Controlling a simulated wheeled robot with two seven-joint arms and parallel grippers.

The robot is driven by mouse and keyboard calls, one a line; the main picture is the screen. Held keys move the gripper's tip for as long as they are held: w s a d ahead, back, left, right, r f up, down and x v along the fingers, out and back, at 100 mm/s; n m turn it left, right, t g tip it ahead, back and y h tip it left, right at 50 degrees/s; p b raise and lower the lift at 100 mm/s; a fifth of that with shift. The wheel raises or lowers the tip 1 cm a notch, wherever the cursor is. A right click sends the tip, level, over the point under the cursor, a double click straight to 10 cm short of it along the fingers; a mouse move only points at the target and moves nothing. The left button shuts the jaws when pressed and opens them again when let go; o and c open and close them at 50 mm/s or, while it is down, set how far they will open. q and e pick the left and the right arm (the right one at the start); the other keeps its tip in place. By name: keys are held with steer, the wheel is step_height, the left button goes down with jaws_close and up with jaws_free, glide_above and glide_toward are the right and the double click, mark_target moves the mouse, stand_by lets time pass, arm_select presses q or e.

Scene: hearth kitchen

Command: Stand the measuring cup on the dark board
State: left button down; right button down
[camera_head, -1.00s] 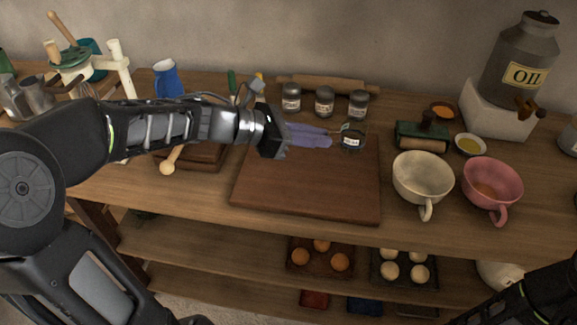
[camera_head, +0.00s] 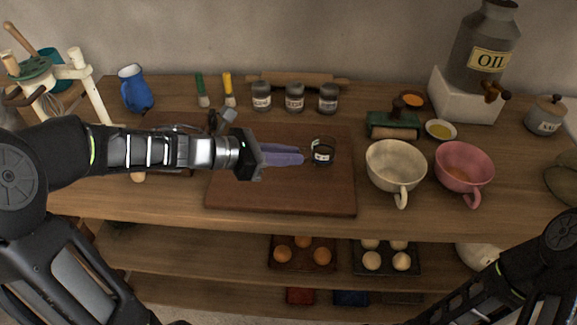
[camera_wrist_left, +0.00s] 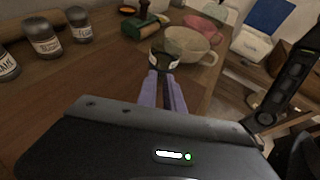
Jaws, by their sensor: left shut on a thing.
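The measuring cup (camera_head: 322,153) is a small clear cup with a dark band and a pale label. My left gripper (camera_head: 302,158), with lavender fingers, is shut on its near-left side. The cup is upright over the right back part of the dark board (camera_head: 270,195). I cannot tell whether its base touches the board. In the left wrist view the cup (camera_wrist_left: 163,62) sits at the fingertips (camera_wrist_left: 163,80), its lower part partly hidden by them. My right arm shows at the lower right, but its gripper is out of view.
A cream cup (camera_head: 396,165) and a pink cup (camera_head: 463,170) stand right of the board. A green-topped roller (camera_head: 393,125) is at the back right. The board's front is clear.

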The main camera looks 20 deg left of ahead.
arm_select(q)
steer(key=shift+f, duration=1.85)
steer(key=shift+f+b, duration=0.2)
steer(key=shift+b, duration=0.1)
steer(key=c, duration=1.5)
jaws_free()
steer(key=shift+r, duration=0.1)
steer(key=shift+r, duration=0.15)
steer(key=v, duration=1.2)
